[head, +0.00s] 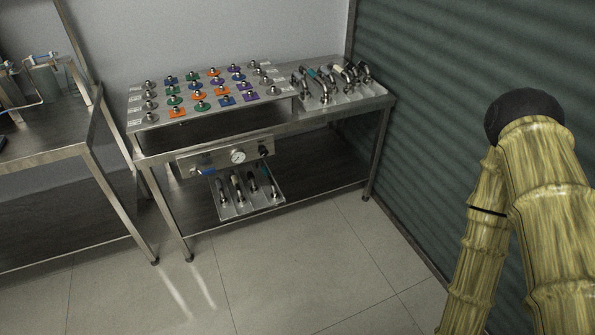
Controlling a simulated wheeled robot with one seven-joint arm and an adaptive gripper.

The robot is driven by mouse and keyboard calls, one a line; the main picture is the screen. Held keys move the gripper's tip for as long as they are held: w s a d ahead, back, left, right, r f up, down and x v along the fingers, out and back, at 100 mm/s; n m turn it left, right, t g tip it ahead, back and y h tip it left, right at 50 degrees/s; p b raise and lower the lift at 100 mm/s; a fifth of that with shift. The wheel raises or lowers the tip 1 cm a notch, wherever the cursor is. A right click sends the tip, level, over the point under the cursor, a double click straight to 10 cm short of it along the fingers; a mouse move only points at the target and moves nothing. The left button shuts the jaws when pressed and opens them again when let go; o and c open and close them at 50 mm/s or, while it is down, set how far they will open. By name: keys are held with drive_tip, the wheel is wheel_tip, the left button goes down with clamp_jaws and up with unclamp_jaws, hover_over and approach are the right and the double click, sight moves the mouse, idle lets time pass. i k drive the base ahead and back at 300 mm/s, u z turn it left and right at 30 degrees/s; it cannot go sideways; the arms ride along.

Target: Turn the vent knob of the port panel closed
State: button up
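A sloped metal port panel (158,122) with rows of metal ports on coloured plates sits on a steel table at the back centre. Below its front edge hangs a small metal panel (221,157) with a round white gauge (238,156). A dark knob (263,151) sits right of the gauge, and a blue handle (208,171) sits at the lower left. No label is readable, so I cannot tell for sure which is the vent knob or how it is turned. My gripper is not in view; only yellowish links of my arm show at the right.
Hoses with metal ends lie in a tray on the table's right side (360,98). A lower tray (240,209) holds several more. Another steel table (50,148) stands at left. A green corrugated wall (430,100) is at right. The floor (300,265) in front is clear.

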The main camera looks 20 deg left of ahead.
sight(263, 151)
drive_tip(key=u, duration=0.85)
drive_tip(key=i, duration=0.8)
drive_tip(key=u, duration=0.35)
